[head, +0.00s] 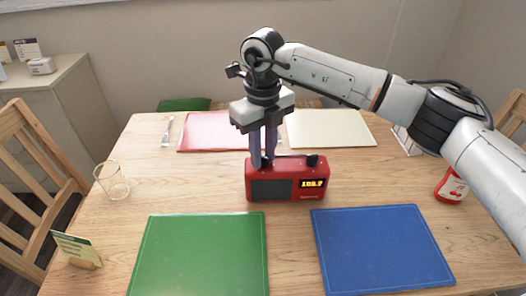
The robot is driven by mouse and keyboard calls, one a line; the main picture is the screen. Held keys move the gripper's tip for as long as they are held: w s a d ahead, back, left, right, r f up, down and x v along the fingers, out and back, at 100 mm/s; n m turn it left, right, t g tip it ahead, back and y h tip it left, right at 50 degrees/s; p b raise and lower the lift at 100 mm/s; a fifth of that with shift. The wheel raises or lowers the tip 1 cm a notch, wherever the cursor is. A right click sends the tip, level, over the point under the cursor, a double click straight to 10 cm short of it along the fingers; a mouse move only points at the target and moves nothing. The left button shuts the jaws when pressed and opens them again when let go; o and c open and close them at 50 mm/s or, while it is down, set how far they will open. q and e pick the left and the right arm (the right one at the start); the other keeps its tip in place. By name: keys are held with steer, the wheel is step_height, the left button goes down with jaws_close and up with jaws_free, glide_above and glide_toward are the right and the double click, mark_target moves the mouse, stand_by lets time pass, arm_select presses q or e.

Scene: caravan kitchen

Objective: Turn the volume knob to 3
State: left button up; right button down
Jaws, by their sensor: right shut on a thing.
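A red radio (257,193) stands upright on the wooden table, with a dark speaker grille on its left and a lit yellow display (313,183) that seems to show a figure near 103. A black knob (312,160) stands free on the right of its top. My right gripper (262,162) points straight down at the left part of the radio's top and is shut on the left knob there. Its fingers mostly hide that knob, so its setting and any marks cannot be read. My left gripper is not in view.
Green (200,255) and blue (380,248) placemats lie in front of the radio; red (212,132) and cream (330,129) ones lie behind. A glass (112,181) and a small card stand (78,250) are at left, a red jar (451,187) at right.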

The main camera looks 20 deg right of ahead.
steer(key=m, duration=0.4)
steer(key=shift+m, duration=0.3)
steer(key=m, duration=0.3)
steer(key=shift+m+p, duration=0.35)
steer(key=shift+m, duration=0.05)
steer(key=m, duration=0.3)
steer(key=shift+m, duration=0.3)
steer(key=m+p, duration=0.1)
steer(key=m, duration=0.2)
steer(key=shift+m, duration=0.3)
steer(key=m+p, duration=0.1)
steer(key=m, duration=0.2)
steer(key=shift+r+m, duration=0.1)
steer(key=shift+m, duration=0.2)
steer(key=m+p, duration=0.1)
steer(key=m, duration=0.2)
steer(key=shift+m, duration=0.3)
steer(key=m+p, duration=0.1)
steer(key=m, duration=0.2)
steer(key=shift+m+p, duration=0.55)
steer(key=shift+m, duration=1.25)
